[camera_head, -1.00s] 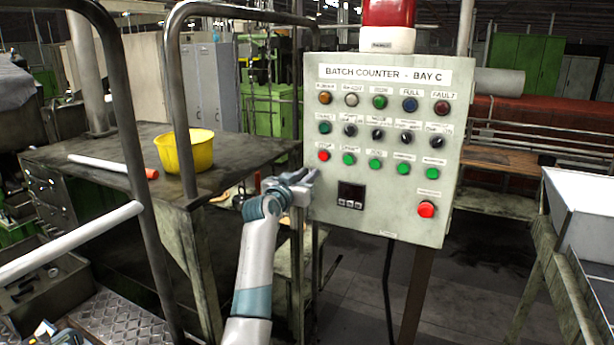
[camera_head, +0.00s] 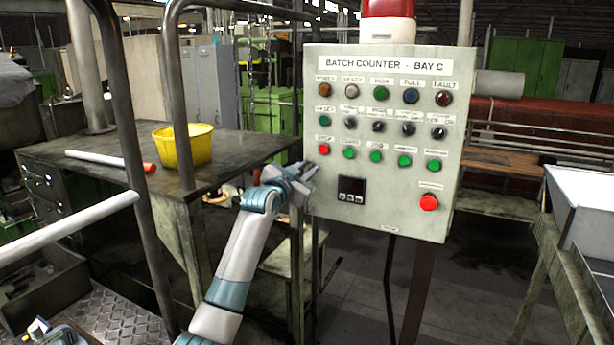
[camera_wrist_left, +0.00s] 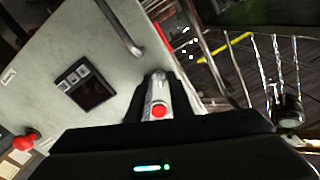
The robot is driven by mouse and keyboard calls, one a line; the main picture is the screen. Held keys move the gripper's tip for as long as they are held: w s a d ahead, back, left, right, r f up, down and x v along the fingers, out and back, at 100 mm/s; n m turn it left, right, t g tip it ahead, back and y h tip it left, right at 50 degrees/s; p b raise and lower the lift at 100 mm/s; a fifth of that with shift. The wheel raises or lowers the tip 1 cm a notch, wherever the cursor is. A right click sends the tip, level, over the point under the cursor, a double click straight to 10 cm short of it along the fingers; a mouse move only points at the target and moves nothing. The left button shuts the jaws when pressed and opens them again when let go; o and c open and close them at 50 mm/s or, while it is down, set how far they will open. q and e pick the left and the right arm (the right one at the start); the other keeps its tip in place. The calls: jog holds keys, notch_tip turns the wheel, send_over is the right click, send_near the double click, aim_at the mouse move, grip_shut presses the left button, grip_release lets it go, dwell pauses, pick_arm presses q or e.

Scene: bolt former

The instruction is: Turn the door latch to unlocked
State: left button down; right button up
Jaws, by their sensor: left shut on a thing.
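The grey control cabinet (camera_head: 420,220), marked BATCH COUNTER - BAY C, stands upright in the middle of the head view. My left gripper (camera_head: 308,170) is at its left edge, low on the side. In the left wrist view the door latch (camera_wrist_left: 158,88), a pale metal lever with a red dot, sits between the dark fingers of my left gripper (camera_wrist_left: 158,102), which is shut on it. The latch is hidden by the gripper in the head view, and its exact angle is hard to tell. My right gripper is not in view.
A metal pull handle (camera_wrist_left: 120,28) is fixed to the cabinet close to the latch. Buttons, knobs and a small display (camera_head: 352,191) cover the front. A steel rail (camera_head: 173,90) stands left of my arm. A bench (camera_head: 110,177) behind it carries a yellow bucket (camera_head: 184,150).

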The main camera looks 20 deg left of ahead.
pick_arm(q)
jog(key=m, duration=0.2)
jog(key=shift+f+m+b, duration=0.1)
jog(key=shift+m+b, duration=0.25)
jog(key=shift+m, duration=0.05)
jog(key=m, duration=0.2)
jog(key=shift+m, duration=0.4)
jog(key=m, duration=0.3)
jog(key=shift+m+p, duration=0.3)
jog(key=shift+p, duration=0.1)
jog(key=shift+m+p, duration=0.75)
jog(key=shift+m, duration=1.25)
jog(key=shift+d, duration=0.1)
jog(key=c, duration=1.6)
grip_release()
jog(key=shift+s, duration=0.15)
